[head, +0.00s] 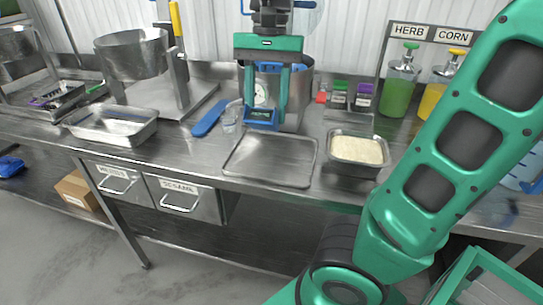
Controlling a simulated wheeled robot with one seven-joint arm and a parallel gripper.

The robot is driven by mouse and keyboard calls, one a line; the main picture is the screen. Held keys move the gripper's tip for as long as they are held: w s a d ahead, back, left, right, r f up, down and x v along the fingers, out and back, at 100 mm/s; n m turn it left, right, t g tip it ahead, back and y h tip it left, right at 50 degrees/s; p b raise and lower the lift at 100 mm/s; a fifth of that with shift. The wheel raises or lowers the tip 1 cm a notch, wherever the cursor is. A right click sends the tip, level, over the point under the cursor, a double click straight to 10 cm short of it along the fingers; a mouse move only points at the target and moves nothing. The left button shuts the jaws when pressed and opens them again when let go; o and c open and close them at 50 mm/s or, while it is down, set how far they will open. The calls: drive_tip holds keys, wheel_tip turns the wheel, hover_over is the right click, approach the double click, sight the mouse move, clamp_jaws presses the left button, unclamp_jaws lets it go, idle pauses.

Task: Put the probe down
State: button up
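My gripper (264,112) points down over the bench at the centre back, with its two teal fingers apart. A blue device with a small dark display (262,116), which looks like the probe's body, is at the fingertips. Its width about matches the finger gap. Whether the fingers press on it, and whether it touches the bench, I cannot tell. No thin probe tip is clearly visible. A round white dial (261,94) shows between the fingers, in front of a metal pot (296,98) that they partly hide.
An empty flat tray (270,160) lies in front of the gripper. A pan of rice (357,150) stands to its right. A blue-handled tool (210,118) and a small clear cup (230,120) lie left. Herb and corn dispensers (399,83) stand at right.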

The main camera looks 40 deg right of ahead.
drive_tip(key=shift+s+d+f+m, duration=0.4)
drive_tip(key=shift+s+f, duration=0.05)
drive_tip(key=shift+s, duration=0.05)
drive_tip(key=shift+d+f, duration=0.15)
drive_tip(key=shift+f, duration=0.05)
drive_tip(key=shift+w+d+f, duration=1.25)
drive_tip(key=shift+w+f, duration=0.25)
drive_tip(key=shift+f, duration=0.3)
drive_tip(key=shift+w+d+f, duration=1.2)
drive_tip(key=shift+w+f, duration=0.25)
drive_tip(key=shift+f, duration=0.4)
drive_tip(key=shift+w+d+f, duration=1.25)
drive_tip(key=shift+w+f, duration=0.25)
drive_tip(key=shift+f, duration=0.3)
drive_tip(key=o, duration=1.3)
drive_tip(key=shift+o, duration=0.2)
